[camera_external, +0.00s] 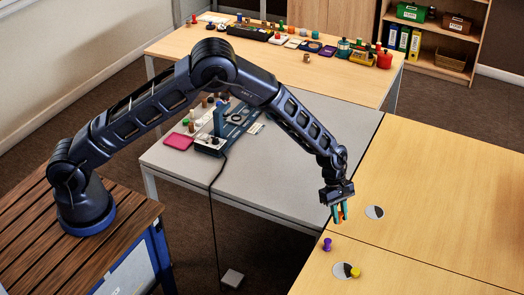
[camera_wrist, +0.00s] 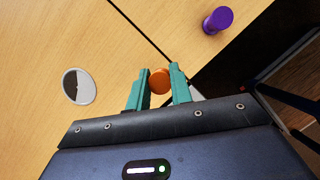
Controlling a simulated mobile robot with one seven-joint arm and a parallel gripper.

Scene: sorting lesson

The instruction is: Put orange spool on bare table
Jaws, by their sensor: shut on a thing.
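My gripper (camera_external: 340,213) has teal fingers and hangs near the near left edge of the light wooden table (camera_external: 450,180). In the wrist view, my gripper (camera_wrist: 159,88) is shut on the orange spool (camera_wrist: 160,79), whose round orange end shows between the fingertips. In the external view the fingers mostly hide the spool. I cannot tell how far the spool is above the table.
A purple spool (camera_external: 327,244) stands on the table nearby. A yellow spool (camera_external: 355,272) is at a round disc (camera_external: 341,270). Another round disc (camera_external: 374,212) lies bare, right of my gripper. A grey table (camera_external: 290,165) adjoins on the left. Much of the wooden table is clear.

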